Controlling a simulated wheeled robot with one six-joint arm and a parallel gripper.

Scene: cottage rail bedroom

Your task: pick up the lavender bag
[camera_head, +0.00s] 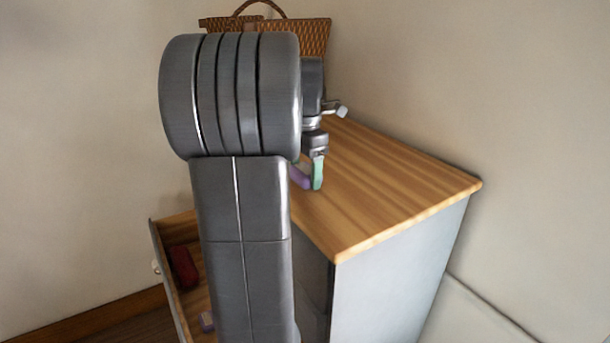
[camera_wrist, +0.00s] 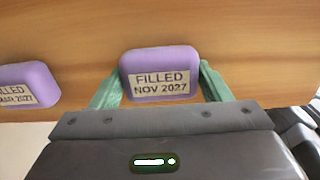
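In the wrist view a purple lavender bag (camera_wrist: 160,62), labelled "FILLED NOV 2027", lies between the green fingers of my gripper (camera_wrist: 160,84). The fingers stand close along its left and right sides. I cannot tell whether they press on it or only straddle it. A second purple bag (camera_wrist: 30,80), its label partly cut off, lies to the left, apart from the gripper. In the head view my gripper (camera_head: 312,176) is low over the dresser top, with a purple bag (camera_head: 300,175) beside a green finger. My arm hides part of this area.
A wicker basket (camera_head: 313,38) stands at the back of the wooden dresser top (camera_head: 385,190). A drawer (camera_head: 170,285) is open at left, with a dark red item (camera_head: 183,267) and a small lilac item (camera_head: 207,320) inside. The right part of the top is clear; a wall is behind.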

